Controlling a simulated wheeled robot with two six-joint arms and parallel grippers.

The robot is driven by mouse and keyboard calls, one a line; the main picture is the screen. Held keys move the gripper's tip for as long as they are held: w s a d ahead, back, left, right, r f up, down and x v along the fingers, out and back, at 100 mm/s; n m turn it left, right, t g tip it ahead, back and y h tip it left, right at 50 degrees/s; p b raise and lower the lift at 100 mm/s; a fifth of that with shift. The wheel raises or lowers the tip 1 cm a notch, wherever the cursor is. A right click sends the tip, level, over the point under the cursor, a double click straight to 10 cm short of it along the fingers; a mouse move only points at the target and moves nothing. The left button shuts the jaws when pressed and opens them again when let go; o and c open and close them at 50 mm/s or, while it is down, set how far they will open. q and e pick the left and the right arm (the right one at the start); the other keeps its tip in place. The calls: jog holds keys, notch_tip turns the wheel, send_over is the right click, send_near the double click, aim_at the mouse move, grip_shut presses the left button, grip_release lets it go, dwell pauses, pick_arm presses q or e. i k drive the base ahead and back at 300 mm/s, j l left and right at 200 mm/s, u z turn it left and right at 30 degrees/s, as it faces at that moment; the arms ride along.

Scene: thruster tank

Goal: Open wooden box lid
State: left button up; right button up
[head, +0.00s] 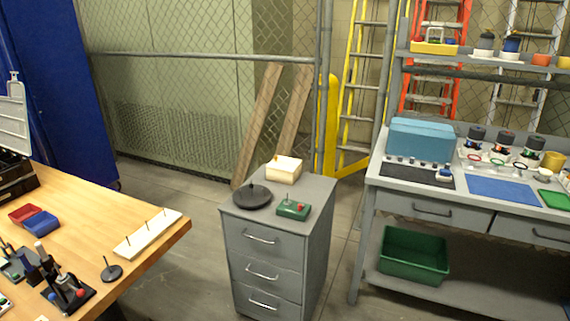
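A small pale wooden box (284,172) stands at the back of the top of a grey drawer cabinet (320,187). Its top looks closed, with a light lid and a small brown knob-like piece near its back left edge; it is too small to be sure of the lid's exact state. Neither of my grippers is in view, and nothing touches the box.
A black round plate (252,196) and a green control box (293,209) sit in front of the wooden box. A wooden table (150,257) with tools is at left. A grey workbench (385,180) stands at right.

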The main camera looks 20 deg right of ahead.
aim_at(283, 163)
jog(key=i+z, duration=0.1)
jog(key=z, duration=0.55)
